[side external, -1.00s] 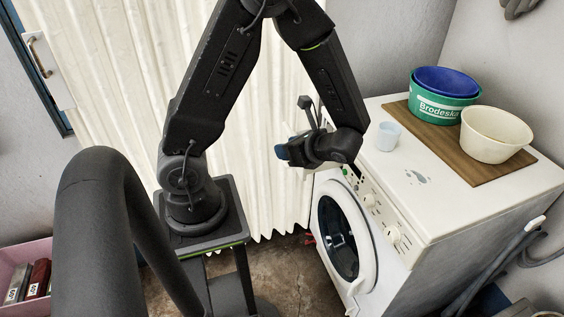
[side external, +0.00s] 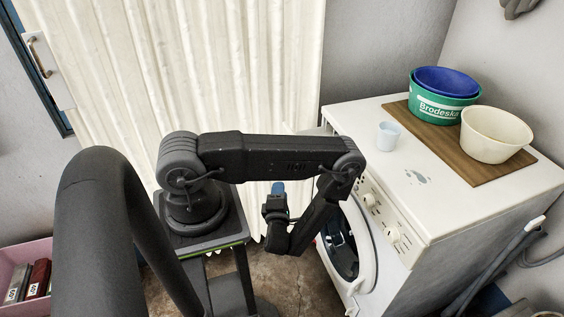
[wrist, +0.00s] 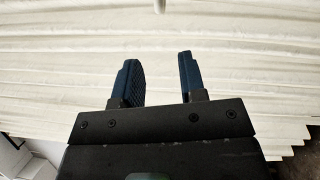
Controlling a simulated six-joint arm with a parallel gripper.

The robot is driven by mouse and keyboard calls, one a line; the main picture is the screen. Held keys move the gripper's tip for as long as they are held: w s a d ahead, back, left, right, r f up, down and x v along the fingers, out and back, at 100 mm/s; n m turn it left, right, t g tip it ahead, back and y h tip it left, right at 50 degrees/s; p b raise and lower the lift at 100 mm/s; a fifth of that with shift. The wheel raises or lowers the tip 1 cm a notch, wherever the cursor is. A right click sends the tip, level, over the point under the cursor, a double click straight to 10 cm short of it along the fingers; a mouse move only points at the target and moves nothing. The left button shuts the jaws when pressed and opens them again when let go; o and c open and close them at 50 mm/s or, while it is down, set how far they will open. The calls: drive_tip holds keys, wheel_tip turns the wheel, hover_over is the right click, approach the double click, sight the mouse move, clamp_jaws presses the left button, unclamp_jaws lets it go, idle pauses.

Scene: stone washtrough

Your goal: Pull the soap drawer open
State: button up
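The soap drawer belongs to the white washing machine (side external: 450,205) at the right of the side view. A pale piece (side external: 314,131) juts out at the upper left of the machine's front and may be the drawer. My arm covers much of that area, so I cannot tell how far out it is. My gripper (side external: 278,188) hangs low, left of the machine and in front of the curtain, with its blue fingers pointing up. In the wrist view, the two blue fingers (wrist: 158,75) stand apart with nothing between them.
The machine's round door (side external: 352,245) and its control knobs (side external: 392,234) are on the front. A small cup (side external: 388,136), a wooden board (side external: 455,150), green and blue tubs (side external: 443,103) and a cream bowl (side external: 497,140) are on top. A cream curtain (side external: 250,80) hangs behind the arm.

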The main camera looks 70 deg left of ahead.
drive_tip(key=f+x, duration=0.1)
drive_tip(key=x, duration=1.2)
drive_tip(key=shift+a+r, duration=0.4)
drive_tip(key=shift+r, duration=0.1)
drive_tip(key=shift+w, duration=0.15)
drive_tip(key=shift+c, duration=0.2)
clamp_jaws()
